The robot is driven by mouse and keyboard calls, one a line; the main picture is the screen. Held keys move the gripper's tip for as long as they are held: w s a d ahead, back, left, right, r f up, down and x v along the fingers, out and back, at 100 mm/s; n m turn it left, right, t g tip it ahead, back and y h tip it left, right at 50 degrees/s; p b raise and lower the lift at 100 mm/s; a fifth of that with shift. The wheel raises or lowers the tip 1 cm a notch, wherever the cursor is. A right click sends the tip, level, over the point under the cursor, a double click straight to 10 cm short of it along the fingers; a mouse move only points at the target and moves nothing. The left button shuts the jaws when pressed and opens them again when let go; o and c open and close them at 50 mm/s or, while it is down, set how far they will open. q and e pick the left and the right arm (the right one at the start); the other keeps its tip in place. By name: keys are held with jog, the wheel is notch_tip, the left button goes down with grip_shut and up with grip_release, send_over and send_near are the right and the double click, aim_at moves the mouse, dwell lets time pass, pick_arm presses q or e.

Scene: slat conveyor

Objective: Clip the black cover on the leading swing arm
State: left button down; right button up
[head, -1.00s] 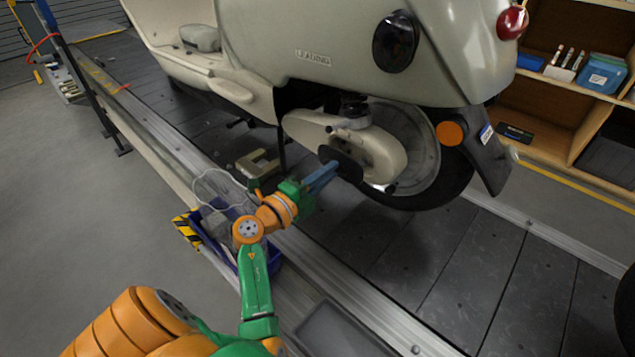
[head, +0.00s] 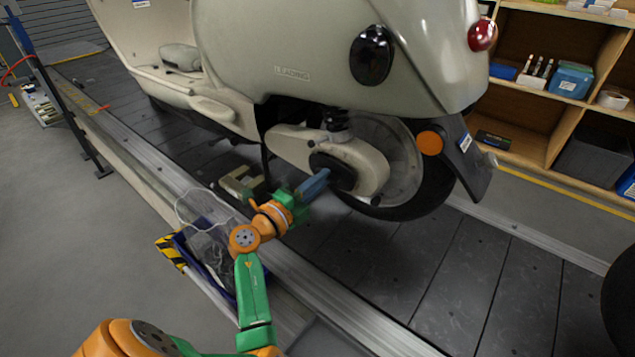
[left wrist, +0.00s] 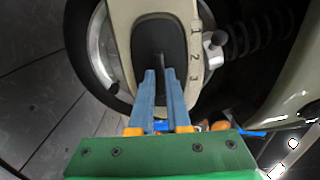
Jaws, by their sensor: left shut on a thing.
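The leading scooter (head: 290,50) stands on the conveyor with its cream swing arm (head: 290,148) beside the rear wheel. The black cover (head: 333,172) is an oval at the rear part of the swing arm; it also shows in the left wrist view (left wrist: 160,42), lying over the arm's face with the marks 1, 2, 3 beside it. My left gripper (head: 322,180) has its blue fingers shut on the cover's middle rib, also in the left wrist view (left wrist: 154,75). Whether the cover is fully seated cannot be told. My right gripper is not in view.
Wooden shelves (head: 520,110) stand behind.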

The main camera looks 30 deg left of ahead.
pick_arm(q)
jog(key=shift+w, duration=0.6)
jog(key=shift+w, duration=0.2)
dwell(0.4)
jog(key=c, duration=0.8)
grip_release()
